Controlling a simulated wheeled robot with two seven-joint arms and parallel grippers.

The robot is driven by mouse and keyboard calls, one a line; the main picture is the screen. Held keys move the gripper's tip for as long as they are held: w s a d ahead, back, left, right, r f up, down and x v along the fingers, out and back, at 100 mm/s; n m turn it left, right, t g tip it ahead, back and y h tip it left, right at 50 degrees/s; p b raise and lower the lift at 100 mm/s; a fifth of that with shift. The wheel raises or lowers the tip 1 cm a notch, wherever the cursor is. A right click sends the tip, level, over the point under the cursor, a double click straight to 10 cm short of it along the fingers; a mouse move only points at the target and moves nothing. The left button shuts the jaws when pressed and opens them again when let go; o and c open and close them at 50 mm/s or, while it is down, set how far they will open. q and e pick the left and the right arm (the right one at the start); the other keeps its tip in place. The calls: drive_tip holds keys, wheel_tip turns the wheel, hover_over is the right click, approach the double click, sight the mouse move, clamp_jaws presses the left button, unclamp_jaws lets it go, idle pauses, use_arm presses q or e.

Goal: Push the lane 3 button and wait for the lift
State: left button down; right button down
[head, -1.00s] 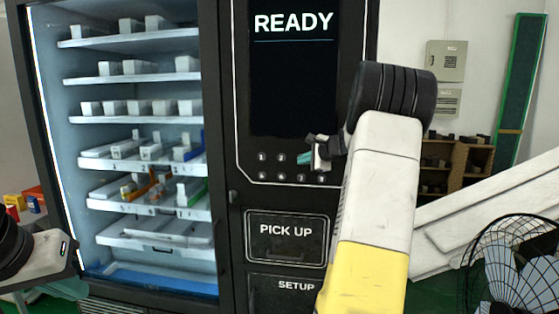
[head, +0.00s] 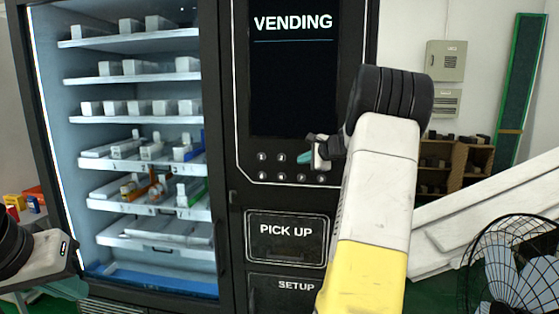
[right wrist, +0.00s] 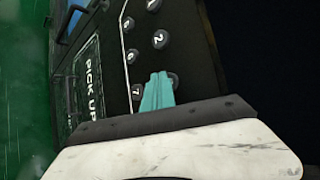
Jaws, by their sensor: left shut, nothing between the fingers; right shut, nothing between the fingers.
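The vending machine's screen (head: 293,75) reads "VENDING". Below it is the button panel (head: 258,173) with two rows of round buttons. My right gripper (head: 304,158) is shut and empty at the top row, right of the second button, covering the third button's place. In the right wrist view, its teal fingertips (right wrist: 158,90) are at the panel; I cannot tell whether they touch a button. A white tray-like platform (head: 120,240), apparently the lift, is low in the glass-fronted cabinet, below the lowest stocked shelf. My left gripper (head: 72,287) is shut at the lower left, partly cut off, away from the machine.
Several shelves (head: 130,80) of boxes fill the cabinet. The pick-up door (head: 287,250) is closed below the buttons. A black fan (head: 515,265) and white boards (head: 470,220) stand at the right. A wooden shelf unit (head: 475,160) is behind.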

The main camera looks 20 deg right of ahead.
drive_tip(key=shift+s+a, duration=0.4)
drive_tip(key=shift+s, duration=0.25)
drive_tip(key=shift+s+a, duration=0.1)
drive_tip(key=shift+s+a, duration=0.4)
drive_tip(key=shift+s, duration=0.3)
drive_tip(key=shift+s+a, duration=0.45)
drive_tip(key=shift+s, duration=0.2)
drive_tip(key=shift+s+a, duration=0.4)
drive_tip(key=shift+s, duration=0.3)
